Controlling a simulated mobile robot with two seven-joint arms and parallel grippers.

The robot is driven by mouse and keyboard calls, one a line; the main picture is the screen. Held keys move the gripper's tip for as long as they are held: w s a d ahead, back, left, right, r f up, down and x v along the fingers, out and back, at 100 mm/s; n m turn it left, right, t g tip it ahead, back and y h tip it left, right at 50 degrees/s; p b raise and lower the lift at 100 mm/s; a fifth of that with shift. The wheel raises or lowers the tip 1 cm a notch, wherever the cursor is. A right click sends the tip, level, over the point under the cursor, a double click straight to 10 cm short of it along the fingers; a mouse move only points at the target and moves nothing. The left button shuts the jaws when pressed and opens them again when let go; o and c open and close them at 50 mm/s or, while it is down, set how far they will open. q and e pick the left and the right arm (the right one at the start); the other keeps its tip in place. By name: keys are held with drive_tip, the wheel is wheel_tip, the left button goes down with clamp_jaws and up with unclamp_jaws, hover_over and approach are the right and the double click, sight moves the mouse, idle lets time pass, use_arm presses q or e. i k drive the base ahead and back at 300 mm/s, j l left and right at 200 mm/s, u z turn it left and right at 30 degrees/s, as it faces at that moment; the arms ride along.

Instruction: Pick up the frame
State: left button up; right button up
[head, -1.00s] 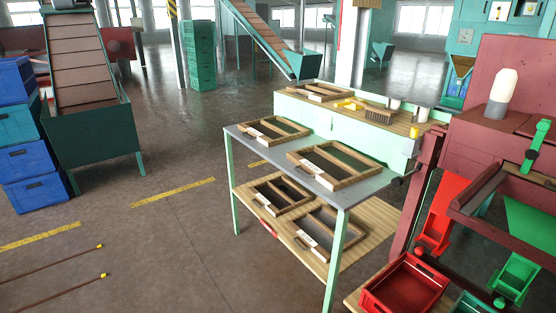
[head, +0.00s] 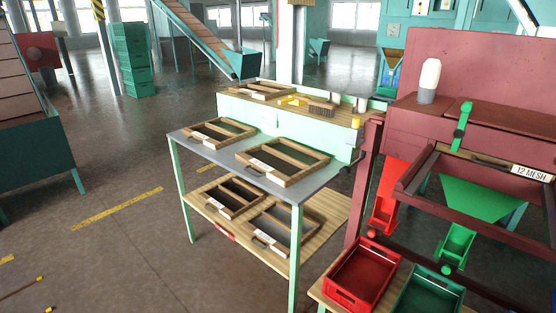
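Several wooden frames with dark mesh and white labels are in the head view, and I cannot tell which one the task means. On the grey table top lie a left frame (head: 218,133) and a larger right frame (head: 311,154). On the wooden lower shelf lie another left frame (head: 222,213) and a right frame (head: 288,208). One more frame (head: 262,85) lies on the wooden bench top behind. A frame labelled "12 MESH" (head: 488,155) sits in the red machine at the right. Neither of my grippers is in view.
The grey table (head: 207,156) has pale green legs. A brush (head: 322,110) lies on the bench behind. A red crate (head: 362,275) and a green crate (head: 428,293) stand at the lower right.

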sight(286, 162)
drive_tip(key=z, duration=1.95)
drive_tip(key=u, duration=1.9)
drive_tip(key=i+j+z, duration=0.1)
drive_tip(key=z, duration=1)
drive_tip(key=j+z, duration=0.7)
drive_tip(key=j, duration=0.15)
